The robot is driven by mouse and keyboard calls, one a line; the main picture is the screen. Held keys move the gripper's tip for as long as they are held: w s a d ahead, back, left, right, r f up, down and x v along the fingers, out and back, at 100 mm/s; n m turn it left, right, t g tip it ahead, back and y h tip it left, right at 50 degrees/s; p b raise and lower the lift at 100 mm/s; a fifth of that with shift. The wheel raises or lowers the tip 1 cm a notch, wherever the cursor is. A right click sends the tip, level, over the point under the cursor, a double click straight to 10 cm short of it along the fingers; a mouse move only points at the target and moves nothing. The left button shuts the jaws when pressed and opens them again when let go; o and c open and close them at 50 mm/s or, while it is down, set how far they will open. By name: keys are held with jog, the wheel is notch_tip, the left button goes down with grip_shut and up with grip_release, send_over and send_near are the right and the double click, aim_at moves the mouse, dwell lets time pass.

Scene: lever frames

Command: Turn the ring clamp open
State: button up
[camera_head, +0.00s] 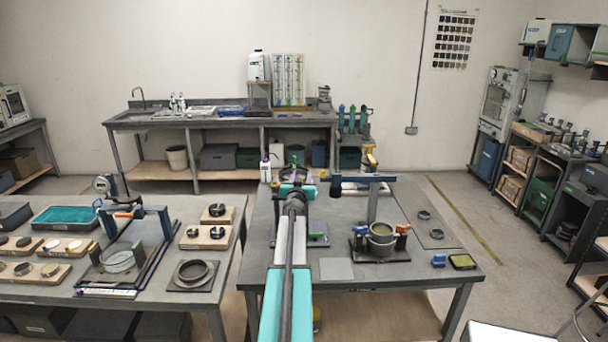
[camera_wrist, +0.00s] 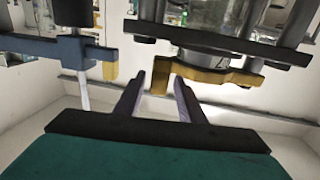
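In the wrist view a yellow lever (camera_wrist: 215,73) runs below a black plate (camera_wrist: 220,40) with a rounded metal body (camera_wrist: 205,60) behind it. I take this for the ring clamp and its handle. The lever's left end bends down and appears between my fingertips. My gripper (camera_wrist: 158,80) is open, with a gap between its two purple-grey fingers; I cannot tell whether either touches the lever. In the head view my arm reaches to the back of the middle table and its wrist hides the fingertips and much of the clamp.
A blue beam (camera_wrist: 45,47) with a yellow end stands left of my fingers. The left table (camera_head: 140,285) holds ring parts on wooden boards.

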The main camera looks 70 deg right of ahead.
jog(key=shift+x, duration=1.25)
jog(key=shift+c, duration=0.2)
grip_shut()
